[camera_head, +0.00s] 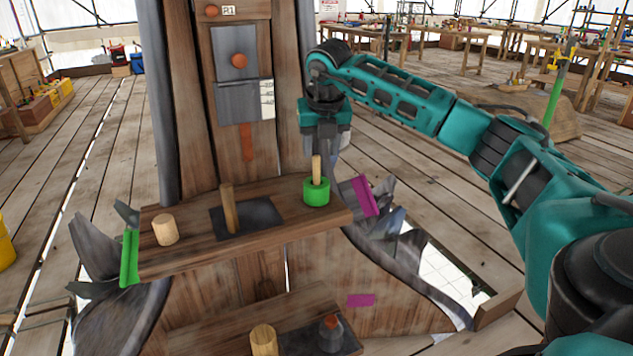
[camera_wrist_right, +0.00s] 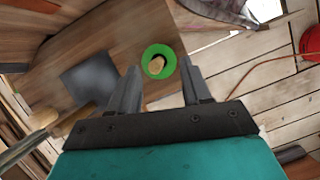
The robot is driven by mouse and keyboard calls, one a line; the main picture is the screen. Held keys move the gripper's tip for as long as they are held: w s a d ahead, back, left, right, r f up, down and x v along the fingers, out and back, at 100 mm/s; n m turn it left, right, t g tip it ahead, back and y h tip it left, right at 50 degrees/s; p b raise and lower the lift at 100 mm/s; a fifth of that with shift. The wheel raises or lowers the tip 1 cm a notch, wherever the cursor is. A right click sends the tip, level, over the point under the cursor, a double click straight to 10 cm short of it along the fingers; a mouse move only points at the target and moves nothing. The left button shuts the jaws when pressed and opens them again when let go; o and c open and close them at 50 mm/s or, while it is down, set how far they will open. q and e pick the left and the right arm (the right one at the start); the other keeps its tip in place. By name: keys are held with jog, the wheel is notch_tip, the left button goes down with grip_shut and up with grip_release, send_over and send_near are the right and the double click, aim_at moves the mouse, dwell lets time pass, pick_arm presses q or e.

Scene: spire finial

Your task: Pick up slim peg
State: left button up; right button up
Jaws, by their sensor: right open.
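A slim wooden peg (camera_head: 317,169) stands upright in a green ring-shaped holder (camera_head: 316,192) at the right end of the wooden shelf (camera_head: 270,228). In the right wrist view the peg (camera_wrist_right: 155,66) shows from above inside the green ring (camera_wrist_right: 172,52). My right gripper (camera_head: 323,155) hangs above and close to the peg. Its two fingers (camera_wrist_right: 155,90) are open, with the peg ahead of them and left of the middle of the gap; nothing is held. My left gripper is not in view.
A taller wooden peg (camera_head: 229,208) stands on a dark plate mid-shelf, and a thick short peg (camera_head: 165,229) stands at the left. A lower shelf holds another short peg (camera_head: 263,340) and a grey-orange piece (camera_head: 331,334). The wooden spire (camera_head: 190,100) rises behind the upper shelf.

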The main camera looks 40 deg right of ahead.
aim_at(317, 156)
jog(key=x, duration=0.3)
jog(key=b+x, duration=0.1)
jog(key=x, duration=0.1)
jog(key=shift+w+a+f, duration=0.25)
jog(key=shift+w+f, duration=0.05)
jog(key=shift+f, duration=0.1)
grip_shut()
